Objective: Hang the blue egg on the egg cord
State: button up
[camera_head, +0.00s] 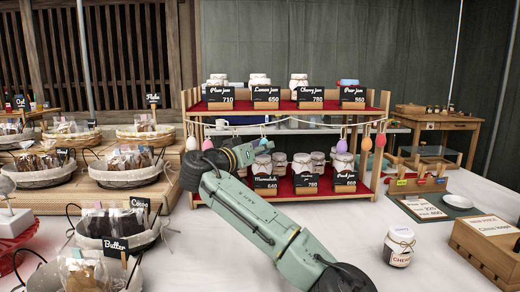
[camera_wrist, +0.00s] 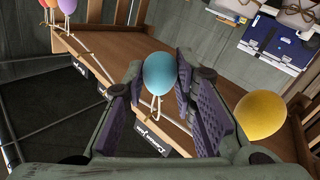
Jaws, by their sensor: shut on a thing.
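The blue egg (camera_wrist: 160,73) sits between the two fingers of my gripper (camera_wrist: 158,95), which is shut on it. In the head view my gripper (camera_head: 252,150) is at the front of the jam shelf, and a bit of the blue egg (camera_head: 264,141) shows at its tip. The egg cord (camera_head: 300,121) runs across the shelf front. Pale loops of cord hang just behind the egg in the wrist view; whether the egg is fastened to them I cannot tell. A yellow egg (camera_wrist: 262,114) is close to the right of my gripper.
Jam jars and price signs (camera_head: 265,182) stand on the shelf close behind my gripper. A lone jar (camera_head: 398,247) stands on the white table at right.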

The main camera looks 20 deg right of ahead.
dwell(0.4)
jog(key=o, duration=0.8)
jog(key=shift+o, duration=0.2)
jog(key=shift+a, duration=0.1)
